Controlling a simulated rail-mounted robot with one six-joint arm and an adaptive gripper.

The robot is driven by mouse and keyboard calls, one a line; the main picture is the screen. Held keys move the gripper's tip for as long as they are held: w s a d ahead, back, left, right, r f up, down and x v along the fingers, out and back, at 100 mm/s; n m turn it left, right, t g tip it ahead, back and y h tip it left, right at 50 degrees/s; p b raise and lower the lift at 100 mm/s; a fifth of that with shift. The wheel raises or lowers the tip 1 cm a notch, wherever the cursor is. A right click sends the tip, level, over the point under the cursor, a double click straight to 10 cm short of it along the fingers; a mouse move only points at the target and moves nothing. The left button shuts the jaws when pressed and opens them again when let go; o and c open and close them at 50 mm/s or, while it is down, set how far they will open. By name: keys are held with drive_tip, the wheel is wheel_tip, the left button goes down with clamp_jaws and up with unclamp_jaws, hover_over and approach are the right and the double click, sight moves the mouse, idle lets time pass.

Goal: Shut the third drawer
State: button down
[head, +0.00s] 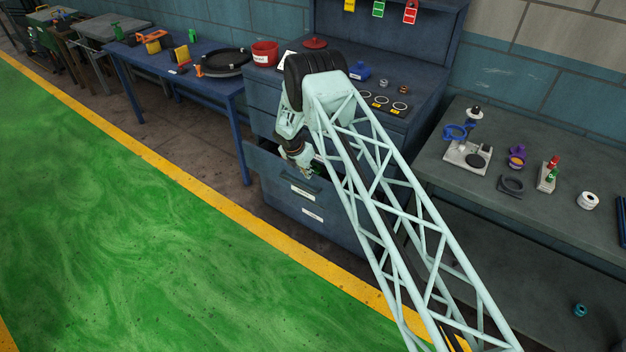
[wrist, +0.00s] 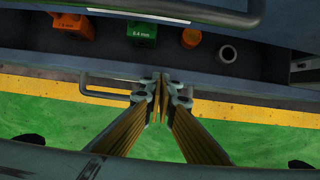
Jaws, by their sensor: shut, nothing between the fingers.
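The blue drawer cabinet (head: 345,215) stands against the wall, and one of its drawers (head: 266,168) is pulled out. In the wrist view, the open drawer's front edge (wrist: 230,82) and its bar handle (wrist: 88,92) cross the picture. My arm hides part of the cabinet.
Inside the drawer are an orange block (wrist: 74,24), a green block (wrist: 142,34), a small orange piece (wrist: 190,38) and a grey cylinder (wrist: 227,54). A blue table (head: 190,75) stands left, a grey bench (head: 530,215) right. The green floor (head: 130,210) in front is clear.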

drive_tip(key=shift+w+d+f, duration=0.15)
drive_tip(key=shift+w+d, duration=0.95)
drive_tip(key=shift+w, duration=0.25)
drive_tip(key=shift+s+a, duration=0.5)
drive_tip(key=shift+s, duration=0.1)
drive_tip(key=s+a+v, duration=0.1)
drive_tip(key=v, duration=1)
drive_tip(key=shift+s+f, duration=0.15)
drive_tip(key=shift+f, duration=0.2)
drive_tip(key=shift+a, duration=0.15)
